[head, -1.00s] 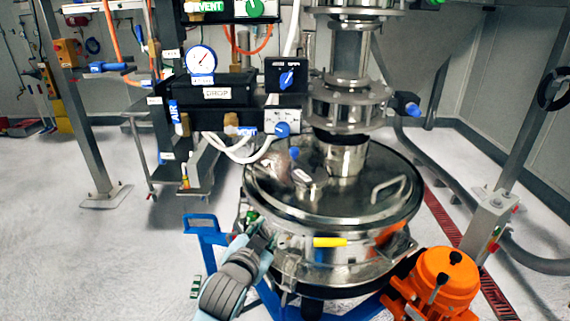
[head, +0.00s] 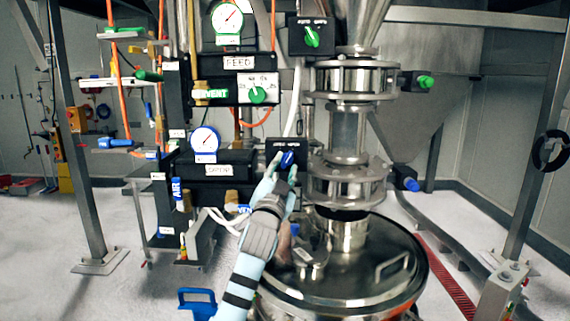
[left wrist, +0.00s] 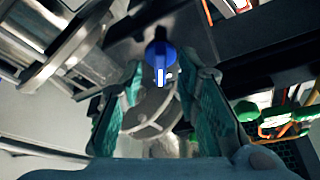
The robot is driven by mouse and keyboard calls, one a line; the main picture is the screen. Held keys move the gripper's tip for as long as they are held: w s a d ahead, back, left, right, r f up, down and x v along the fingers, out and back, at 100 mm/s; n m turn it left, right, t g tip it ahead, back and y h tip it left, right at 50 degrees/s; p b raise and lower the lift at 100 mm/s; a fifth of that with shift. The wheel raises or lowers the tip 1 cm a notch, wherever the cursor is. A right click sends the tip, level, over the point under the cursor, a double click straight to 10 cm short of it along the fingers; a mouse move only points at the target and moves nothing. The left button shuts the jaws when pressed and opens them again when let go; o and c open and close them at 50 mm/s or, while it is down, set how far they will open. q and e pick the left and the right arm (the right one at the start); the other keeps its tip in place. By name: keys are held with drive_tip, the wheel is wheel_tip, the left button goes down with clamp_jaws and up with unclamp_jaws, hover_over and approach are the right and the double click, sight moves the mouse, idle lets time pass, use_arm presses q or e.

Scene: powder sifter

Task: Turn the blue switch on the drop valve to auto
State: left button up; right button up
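The blue switch (head: 288,159) is on a small black panel (head: 274,145) with white lettering, right of the blue-rimmed gauge. My left gripper (head: 283,166) reaches up to this panel from below, its fingertips at the switch and partly covering it. In the left wrist view the blue switch (left wrist: 160,58) stands between the tips of my two spread teal fingers (left wrist: 162,78). A gap shows between the fingers, and I cannot tell whether either touches the switch. The switch's exact setting is hard to read. My right gripper is not in view.
A similar green switch (head: 312,37) is on a panel above, with a green dial (head: 257,95) lower left of it. The steel valve column (head: 347,130) stands close right of the blue switch. The round steel vessel lid (head: 370,285) is below.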

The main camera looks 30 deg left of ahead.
use_arm(q)
drive_tip(key=shift+w+a+r, duration=0.1)
drive_tip(key=shift+w+r, duration=0.15)
drive_tip(key=shift+w, duration=0.25)
drive_tip(key=shift+c, duration=0.2)
clamp_jaws()
drive_tip(key=shift+f, duration=0.1)
